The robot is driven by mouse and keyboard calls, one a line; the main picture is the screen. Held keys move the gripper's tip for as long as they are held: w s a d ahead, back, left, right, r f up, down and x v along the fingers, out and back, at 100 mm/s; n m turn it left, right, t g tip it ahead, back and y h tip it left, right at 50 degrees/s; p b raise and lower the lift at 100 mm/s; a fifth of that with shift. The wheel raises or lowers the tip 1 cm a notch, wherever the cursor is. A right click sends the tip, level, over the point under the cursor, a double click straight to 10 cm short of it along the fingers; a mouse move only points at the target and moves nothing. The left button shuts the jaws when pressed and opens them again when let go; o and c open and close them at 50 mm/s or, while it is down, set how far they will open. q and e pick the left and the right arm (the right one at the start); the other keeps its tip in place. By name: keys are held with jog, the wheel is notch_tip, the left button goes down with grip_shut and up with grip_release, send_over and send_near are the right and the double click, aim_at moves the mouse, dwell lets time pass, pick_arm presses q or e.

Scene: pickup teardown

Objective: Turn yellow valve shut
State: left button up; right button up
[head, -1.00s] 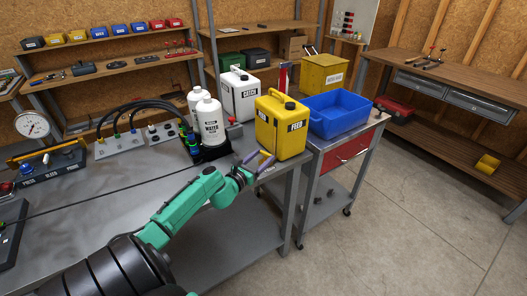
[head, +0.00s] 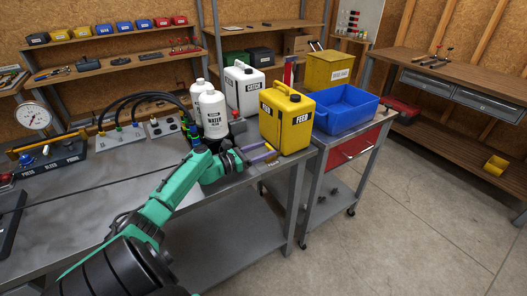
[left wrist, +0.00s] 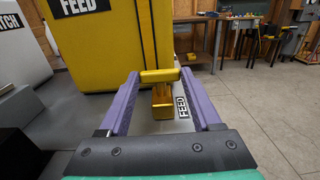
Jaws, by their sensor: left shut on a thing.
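The yellow valve (left wrist: 162,96) is a small T-shaped fitting with a crossbar on a short stem, on the grey bench beside a FEED label (left wrist: 182,106). My left gripper (left wrist: 160,78) has its purple fingers on either side of the crossbar and is shut on it. In the head view my left gripper (head: 264,152) is at the bench's right end, in front of the yellow FEED jug (head: 287,122); its fingers hide most of the valve there. The jug also shows close behind the valve in the left wrist view (left wrist: 105,55). My right gripper is out of view.
Left of the jug stand a white CATCH jug (head: 244,90) and white WATER bottles (head: 213,115). A blue bin (head: 346,108) sits on a cart to the right. Hoses and a pressure gauge (head: 32,117) are at the left. Open floor lies at right.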

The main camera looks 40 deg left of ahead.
pick_arm(q)
jog(key=o, duration=1.1)
jog(key=v, duration=1.4)
jog(key=shift+s, duration=0.3)
